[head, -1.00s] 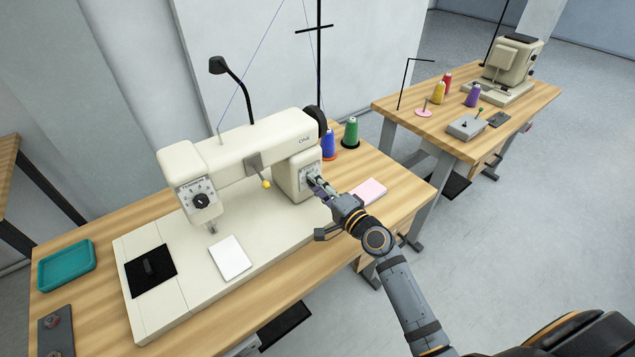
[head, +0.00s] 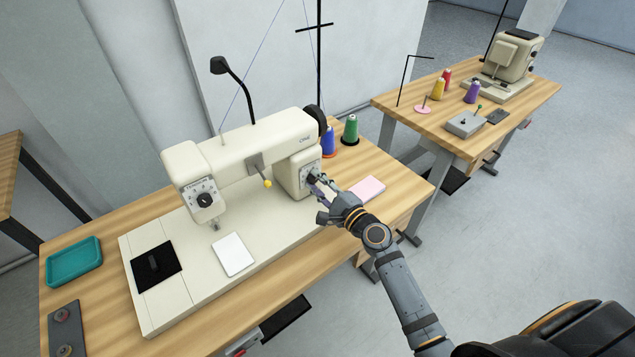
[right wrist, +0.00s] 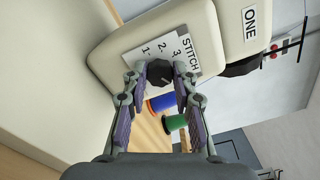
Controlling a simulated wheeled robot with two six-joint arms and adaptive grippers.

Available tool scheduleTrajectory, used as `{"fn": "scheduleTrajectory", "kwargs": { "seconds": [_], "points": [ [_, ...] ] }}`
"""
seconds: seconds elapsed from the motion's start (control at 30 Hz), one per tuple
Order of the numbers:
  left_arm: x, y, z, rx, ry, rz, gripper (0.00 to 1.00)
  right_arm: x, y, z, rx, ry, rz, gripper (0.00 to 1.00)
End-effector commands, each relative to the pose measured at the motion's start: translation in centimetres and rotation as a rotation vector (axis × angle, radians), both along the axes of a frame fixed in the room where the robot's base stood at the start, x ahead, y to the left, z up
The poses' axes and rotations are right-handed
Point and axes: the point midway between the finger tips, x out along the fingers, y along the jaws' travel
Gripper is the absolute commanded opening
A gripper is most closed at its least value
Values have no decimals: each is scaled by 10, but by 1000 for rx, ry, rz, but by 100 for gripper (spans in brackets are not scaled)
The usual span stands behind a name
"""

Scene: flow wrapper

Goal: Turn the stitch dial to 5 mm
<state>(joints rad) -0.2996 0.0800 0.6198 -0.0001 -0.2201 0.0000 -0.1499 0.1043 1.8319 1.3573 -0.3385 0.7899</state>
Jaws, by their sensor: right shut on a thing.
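The cream sewing machine (head: 240,150) stands on the wooden table, with a white stitch panel (head: 306,172) on its right-hand column. In the right wrist view the panel reads STITCH (right wrist: 188,54), with the numbers 1, 2 and 3 showing; a 5 cannot be seen. My right gripper (head: 321,181) is shut on the black stitch dial (right wrist: 159,71), with one finger on each side of it. The fingers partly hide the dial, and I cannot tell its setting. My left gripper is not in view.
A second dial (head: 204,199) is on the machine's left head. Blue (head: 328,142) and green (head: 350,130) thread cones stand behind the column. A pink pad (head: 367,189) lies close to my gripper. A teal tray (head: 74,262) sits at the left.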

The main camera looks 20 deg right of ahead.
Motion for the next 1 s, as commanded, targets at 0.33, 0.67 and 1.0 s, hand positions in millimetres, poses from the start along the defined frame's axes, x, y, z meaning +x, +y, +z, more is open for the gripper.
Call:
{"fn": "scheduleTrajectory", "kwargs": {
  "seconds": [0.33, 0.67, 1.0],
  "points": [
    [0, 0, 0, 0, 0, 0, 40, 0, 0, -1, 4, 4, 0, 0],
    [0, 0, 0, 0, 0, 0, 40, 0, 0, -1, 3, 2, 0, 50],
    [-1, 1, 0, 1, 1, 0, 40, -19, -7, -2, -1, 5, 1, 50]
  ]
}}
